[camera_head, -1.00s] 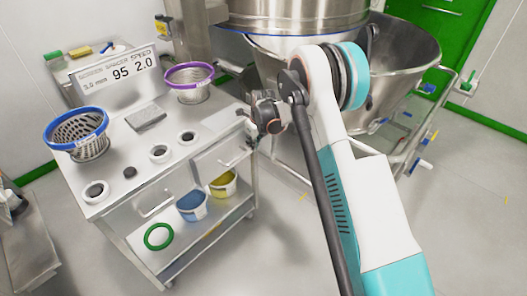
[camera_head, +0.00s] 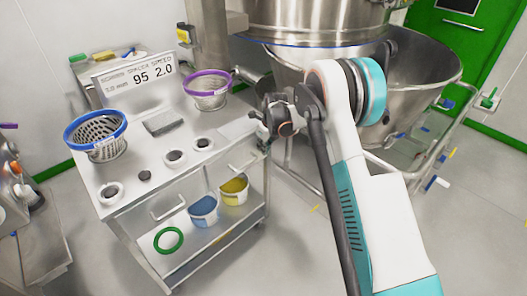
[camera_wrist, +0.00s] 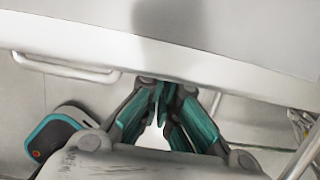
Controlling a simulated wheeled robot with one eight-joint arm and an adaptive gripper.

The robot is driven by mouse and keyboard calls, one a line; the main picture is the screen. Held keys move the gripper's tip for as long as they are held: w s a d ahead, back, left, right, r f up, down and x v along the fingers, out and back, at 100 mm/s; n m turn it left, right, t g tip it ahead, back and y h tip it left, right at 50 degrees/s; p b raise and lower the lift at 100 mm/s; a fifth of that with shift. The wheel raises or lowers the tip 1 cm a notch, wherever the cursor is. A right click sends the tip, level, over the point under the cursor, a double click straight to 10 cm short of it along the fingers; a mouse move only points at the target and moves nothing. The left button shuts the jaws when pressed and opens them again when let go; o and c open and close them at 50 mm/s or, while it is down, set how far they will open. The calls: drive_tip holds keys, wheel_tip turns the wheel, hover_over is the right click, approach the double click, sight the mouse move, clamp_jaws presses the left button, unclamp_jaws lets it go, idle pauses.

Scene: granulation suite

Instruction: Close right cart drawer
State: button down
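The cart (camera_head: 105,203) stands at the left of the head view. The right drawer (camera_head: 222,172) has a bar handle (camera_head: 246,162) on its front, to the right of the left drawer's handle (camera_head: 167,208). I cannot tell how far the right drawer stands out. My gripper (camera_head: 263,131) is by the cart's right front corner, near that drawer. In the wrist view its teal fingers (camera_wrist: 169,91) come together at the tips with nothing seen between them. They lie close to the cart's pale front edge (camera_wrist: 230,76). Whether they touch it is unclear.
Blue-rimmed (camera_head: 95,136) and purple-rimmed (camera_head: 208,90) baskets stand on the cart top. Blue (camera_head: 204,211) and yellow (camera_head: 234,191) containers and a green ring (camera_head: 169,240) are on its lower shelf. A large steel bowl (camera_head: 425,75) stands at the right. The floor in front is clear.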

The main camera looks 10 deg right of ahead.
drive_tip(key=s+d+r+n, duration=0.1)
drive_tip(key=s+r+n, duration=0.15)
drive_tip(key=r, duration=0.45)
drive_tip(key=s+d+r+n+t, duration=0.15)
drive_tip(key=s+r, duration=0.25)
drive_tip(key=r, duration=0.4)
drive_tip(key=s+d+r+n, duration=0.2)
drive_tip(key=s+r, duration=0.2)
drive_tip(key=r, duration=0.3)
drive_tip(key=s+d+r+n, duration=0.2)
drive_tip(key=s+r+n, duration=0.55)
drive_tip(key=s, duration=0.35)
drive_tip(key=s+d+n+t, duration=0.1)
drive_tip(key=s+d+n, duration=0.1)
drive_tip(key=s+n, duration=0.5)
drive_tip(key=s+d+f+n+t+h, duration=0.1)
drive_tip(key=s+n, duration=0.7)
drive_tip(key=s, duration=0.9)
drive_tip(key=shift+d+t+h, duration=0.3)
drive_tip(key=shift+d+t, duration=0.05)
drive_tip(key=shift+t, duration=0.4)
drive_tip(key=shift+a+n, duration=0.15)
drive_tip(key=shift+n, duration=0.1)
